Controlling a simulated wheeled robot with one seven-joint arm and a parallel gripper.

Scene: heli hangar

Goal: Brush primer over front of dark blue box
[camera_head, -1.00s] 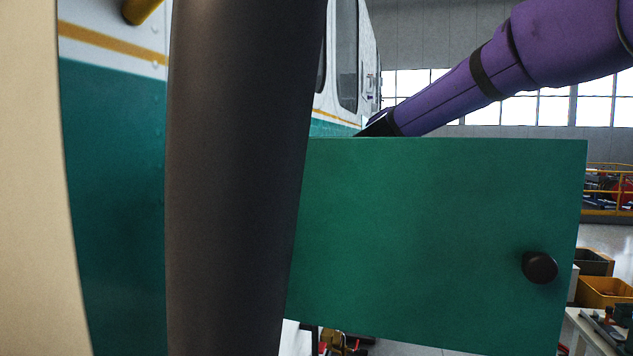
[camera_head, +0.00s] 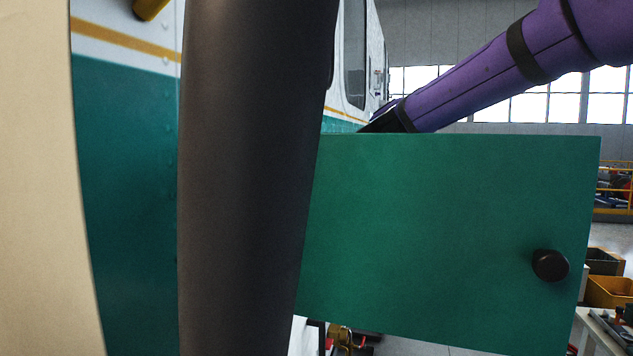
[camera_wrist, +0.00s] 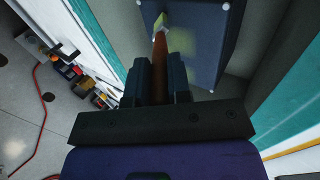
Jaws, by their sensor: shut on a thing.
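In the wrist view my gripper (camera_wrist: 158,80) is shut on the brown handle of a brush (camera_wrist: 159,48). The brush points away from me, its pale yellow-green tip at the dark blue box (camera_wrist: 208,65). The tip looks to be at or very near the front of the box; I cannot tell if it touches. A faint yellow-green patch (camera_wrist: 182,42) shows on the box front beside the brush. The box sits in a pale recess. In the head view an open green door panel (camera_head: 450,230) hides my gripper, the brush and the box.
The green door has a black knob (camera_head: 550,265) and stands between my head camera and the work. A teal and white aircraft side (camera_head: 125,180) is at left. Yellow bins (camera_head: 608,292) stand at right. A red hose (camera_wrist: 40,125) lies on the floor.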

